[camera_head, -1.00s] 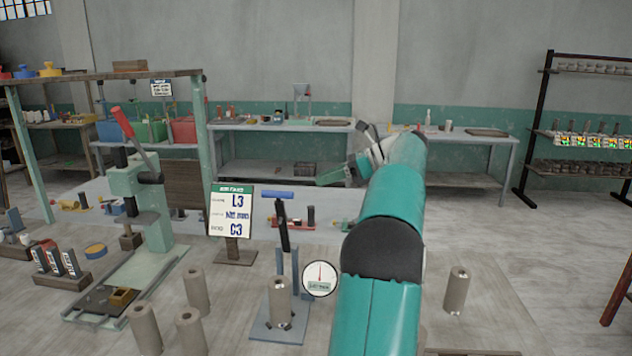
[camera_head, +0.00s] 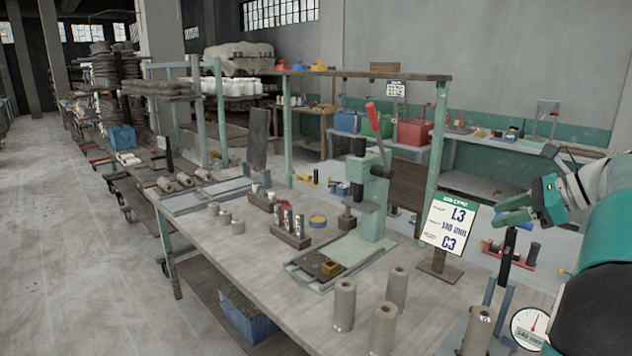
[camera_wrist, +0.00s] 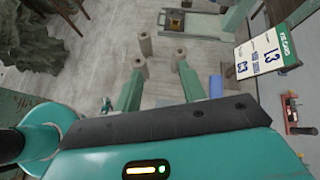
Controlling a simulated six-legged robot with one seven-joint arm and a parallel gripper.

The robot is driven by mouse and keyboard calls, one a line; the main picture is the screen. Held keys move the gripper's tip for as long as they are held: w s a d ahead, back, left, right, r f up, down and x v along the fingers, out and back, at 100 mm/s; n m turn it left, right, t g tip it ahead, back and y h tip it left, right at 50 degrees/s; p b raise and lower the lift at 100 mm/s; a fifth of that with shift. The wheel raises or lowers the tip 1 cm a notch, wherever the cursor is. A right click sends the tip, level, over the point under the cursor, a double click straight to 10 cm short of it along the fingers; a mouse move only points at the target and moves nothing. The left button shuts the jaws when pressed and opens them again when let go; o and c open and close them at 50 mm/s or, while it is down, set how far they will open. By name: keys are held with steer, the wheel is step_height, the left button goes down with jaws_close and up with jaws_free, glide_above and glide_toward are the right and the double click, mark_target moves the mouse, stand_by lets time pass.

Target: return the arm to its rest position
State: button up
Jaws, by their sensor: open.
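My teal arm (camera_head: 610,250) is raised at the right edge of the head view, above the right part of the workbench. Part of my arm is cut off by the frame edge.
The workbench (camera_head: 270,265) holds a green lever press (camera_head: 373,195), several clay cylinders (camera_head: 345,305) and a round dial gauge (camera_head: 530,327). A shelf frame (camera_head: 365,74) stands behind. Open floor (camera_head: 75,240) lies at the left.

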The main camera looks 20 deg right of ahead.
steer(key=s+a+f+n+g+h, duration=0.1)
steer(key=a+f+n, duration=0.15)
steer(key=a, duration=0.55)
steer(key=a+f+n+g+h, duration=0.15)
steer(key=a+n, duration=0.25)
steer(key=a, duration=0.4)
steer(key=s+a+f+n+g, duration=0.1)
steer(key=a+n, duration=0.3)
steer(key=a, duration=0.4)
steer(key=s+a+f+n+h, duration=0.4)
steer(key=s+a+f+n, duration=0.7)
steer(key=n, duration=0.5)
steer(key=s+a, duration=0.1)
steer(key=a, duration=0.1)
steer(key=shift+s+a+f, duration=0.35)
steer(key=shift+a+f, duration=0.05)
